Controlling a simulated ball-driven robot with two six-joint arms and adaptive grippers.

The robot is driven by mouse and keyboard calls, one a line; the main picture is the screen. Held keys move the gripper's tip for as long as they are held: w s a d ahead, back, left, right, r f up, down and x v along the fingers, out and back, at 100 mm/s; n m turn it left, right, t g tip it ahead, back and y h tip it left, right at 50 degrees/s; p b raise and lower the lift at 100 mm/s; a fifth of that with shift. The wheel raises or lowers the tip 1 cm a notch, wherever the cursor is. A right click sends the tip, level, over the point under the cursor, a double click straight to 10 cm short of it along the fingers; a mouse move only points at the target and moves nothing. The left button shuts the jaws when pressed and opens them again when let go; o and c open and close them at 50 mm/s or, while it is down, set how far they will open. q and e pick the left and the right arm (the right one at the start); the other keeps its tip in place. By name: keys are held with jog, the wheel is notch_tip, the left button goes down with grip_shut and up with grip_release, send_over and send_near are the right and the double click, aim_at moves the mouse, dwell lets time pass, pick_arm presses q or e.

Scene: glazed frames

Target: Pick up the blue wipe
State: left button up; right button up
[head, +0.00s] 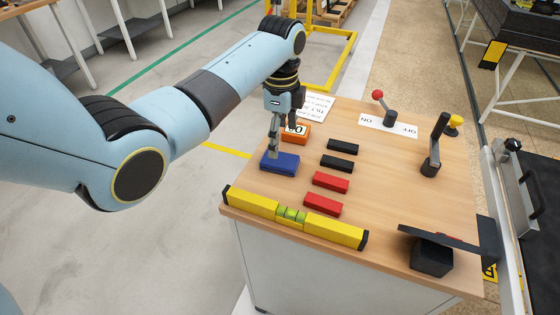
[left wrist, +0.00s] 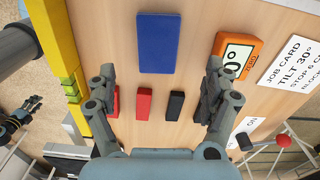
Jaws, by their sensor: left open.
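The blue wipe (head: 281,164) is a flat, dark blue rectangular pad lying on the wooden table top near its left edge. In the left wrist view the wipe (left wrist: 156,42) lies beyond the fingertips, between their lines, with bare wood around it. My left gripper (head: 273,150) points down at the wipe; its fingers overlap the wipe's far edge in the head view. It is open and empty (left wrist: 160,82), its fingers spread wide. Whether a fingertip touches the wipe cannot be told. A dark shape like my right gripper (left wrist: 14,125) shows small at the left wrist view's left edge.
An orange angle gauge (head: 295,133) sits just behind the wipe. Two black blocks (head: 340,154) and two red blocks (head: 328,186) lie to its right. A yellow spirit level (head: 262,206) lies in front. Levers (head: 388,112) and a black stand (head: 432,256) are farther right.

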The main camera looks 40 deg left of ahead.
aim_at(280, 159)
pick_arm(q)
notch_tip(280, 159, down, 7)
jog(key=shift+s+d+r, duration=0.1)
jog(key=shift+s+r, duration=0.05)
jog(key=shift+r, duration=0.05)
jog(key=c, duration=1.1)
